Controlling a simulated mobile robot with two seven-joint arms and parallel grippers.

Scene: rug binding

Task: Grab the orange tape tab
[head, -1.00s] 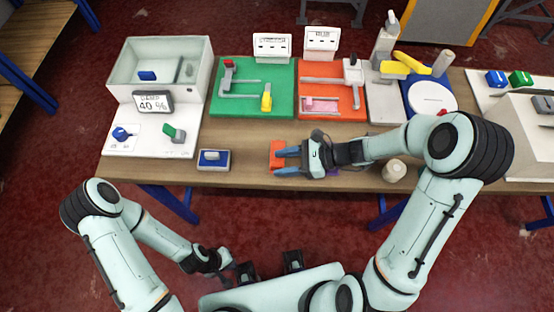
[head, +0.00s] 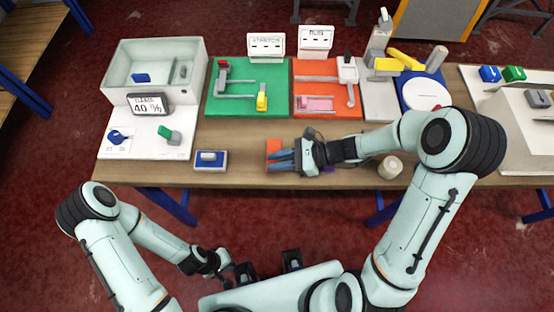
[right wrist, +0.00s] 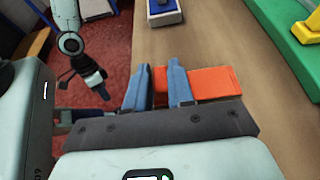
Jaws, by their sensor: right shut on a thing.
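The orange tape tab (head: 273,147) is a flat orange piece near the front edge of the table in the head view. In the right wrist view the tape tab (right wrist: 215,83) shows between the two blue fingers and runs out to the right past one of them. My right gripper (head: 280,162) is shut on it; the fingers (right wrist: 159,88) also show in the right wrist view, with the tab partly hidden behind one. My left gripper (head: 232,276) is low, off the table, away from the tab; its jaws are too small to tell.
A small blue-and-white block (head: 211,161) stands to the left of my right gripper. A green board (head: 247,105) and an orange board (head: 335,108) lie behind it. A cream cylinder (head: 390,167) stands to the right, near my right forearm. Bare table lies between the block and the tab.

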